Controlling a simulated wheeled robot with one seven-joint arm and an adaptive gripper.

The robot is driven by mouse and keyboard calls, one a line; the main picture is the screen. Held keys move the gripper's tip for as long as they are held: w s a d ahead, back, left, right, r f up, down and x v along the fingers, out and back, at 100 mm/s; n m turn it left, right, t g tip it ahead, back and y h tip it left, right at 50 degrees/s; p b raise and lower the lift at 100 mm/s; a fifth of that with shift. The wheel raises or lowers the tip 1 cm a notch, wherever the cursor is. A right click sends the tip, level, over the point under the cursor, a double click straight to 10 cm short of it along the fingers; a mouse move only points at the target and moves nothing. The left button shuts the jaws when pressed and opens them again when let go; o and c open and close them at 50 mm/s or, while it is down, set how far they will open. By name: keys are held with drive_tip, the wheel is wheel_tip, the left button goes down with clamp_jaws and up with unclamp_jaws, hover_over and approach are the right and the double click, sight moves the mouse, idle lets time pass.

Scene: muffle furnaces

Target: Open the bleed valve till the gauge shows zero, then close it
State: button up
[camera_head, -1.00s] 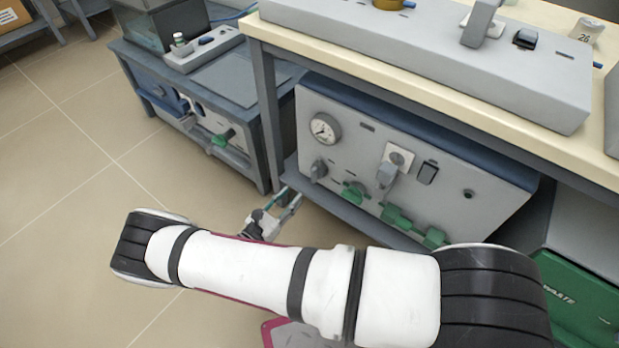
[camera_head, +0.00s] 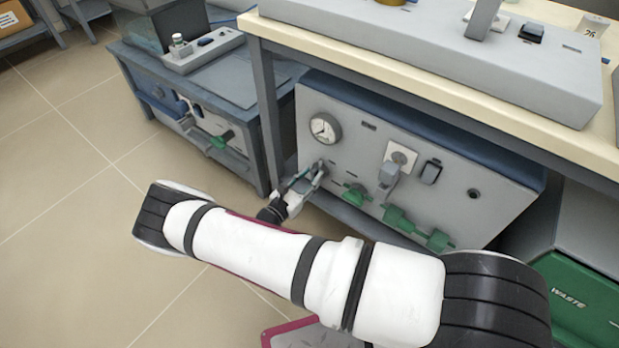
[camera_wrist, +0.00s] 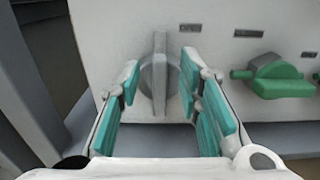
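The round white-faced gauge (camera_head: 325,128) is at the upper left of the grey panel (camera_head: 450,160) under the bench. Its reading is too small to tell. Below it is a grey knob with an upright grip bar, clear in the wrist view (camera_wrist: 159,78); my gripper partly hides it in the head view. My gripper (camera_head: 311,172) is at this knob. In the wrist view its two teal-padded fingers (camera_wrist: 160,75) are spread, one on each side of the knob, with gaps visible. The labels are unreadable, so I cannot tell which control is the bleed valve.
Green valve handles (camera_head: 354,194) sit to the right on the panel; one also shows in the wrist view (camera_wrist: 279,78). A grey lever switch (camera_head: 388,177) is above them. The bench leg (camera_head: 268,115) stands close left of my gripper. A green waste bin (camera_head: 575,305) is at right.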

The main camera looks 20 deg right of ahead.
clamp_jaws()
drive_tip(key=shift+n, duration=0.3)
drive_tip(key=n+b, duration=0.1)
drive_tip(key=n, duration=0.4)
drive_tip(key=w+a+f+n, duration=0.1)
drive_tip(key=n, duration=0.5)
drive_tip(key=f+n+b, duration=0.1)
drive_tip(key=n, duration=0.5)
drive_tip(key=shift+w+a+b, duration=0.15)
drive_tip(key=shift+w+b, duration=0.15)
drive_tip(key=shift+f+n, duration=0.1)
drive_tip(key=shift+n, duration=0.2)
drive_tip(key=shift+o, duration=0.6)
unclamp_jaws()
